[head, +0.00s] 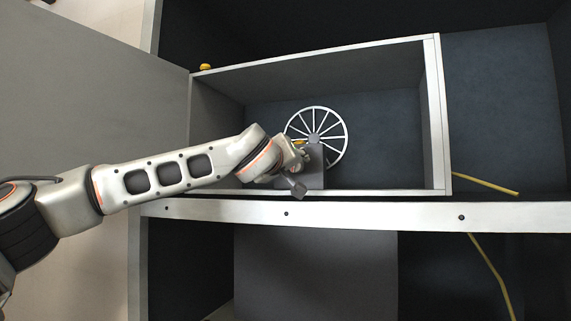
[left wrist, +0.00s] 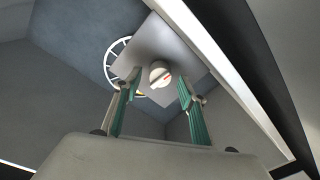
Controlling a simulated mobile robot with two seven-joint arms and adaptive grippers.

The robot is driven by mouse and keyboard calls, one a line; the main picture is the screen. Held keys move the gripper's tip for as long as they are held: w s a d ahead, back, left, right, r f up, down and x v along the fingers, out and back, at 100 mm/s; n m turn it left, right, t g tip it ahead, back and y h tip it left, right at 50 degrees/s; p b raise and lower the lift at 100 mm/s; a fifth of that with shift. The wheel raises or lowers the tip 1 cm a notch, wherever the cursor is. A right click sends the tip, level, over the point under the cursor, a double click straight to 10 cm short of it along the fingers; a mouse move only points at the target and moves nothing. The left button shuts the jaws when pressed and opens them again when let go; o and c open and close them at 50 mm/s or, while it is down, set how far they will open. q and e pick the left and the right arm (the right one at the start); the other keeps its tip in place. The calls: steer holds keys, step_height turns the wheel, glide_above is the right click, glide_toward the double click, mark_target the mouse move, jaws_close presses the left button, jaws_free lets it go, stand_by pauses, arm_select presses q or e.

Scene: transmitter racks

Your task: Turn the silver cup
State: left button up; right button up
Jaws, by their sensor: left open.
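A round silver cup (left wrist: 159,74), shaped like a knob with a red mark on its face, sits on the front of a grey box (left wrist: 178,50) in the left wrist view. In the head view the grey box (head: 316,172) stands inside the light-framed rack bay, and my gripper hides the cup. My left gripper (head: 300,168) reaches in from the left beside the box. In the left wrist view its green-padded fingers (left wrist: 158,86) are open, one on each side of the cup, with nothing held. I cannot tell whether they touch it. My right gripper is not in view.
A white spoked wheel (head: 330,122) is behind the box. The bay's pale rim (head: 437,110) and a long pale rail (head: 380,214) lie close around the arm. Yellow cables (head: 487,183) lie at the right. The bay floor right of the wheel is clear.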

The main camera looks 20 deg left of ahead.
arm_select(q)
steer(key=s, duration=1.1)
steer(key=shift+d, duration=0.15)
steer(key=shift+s, duration=0.2)
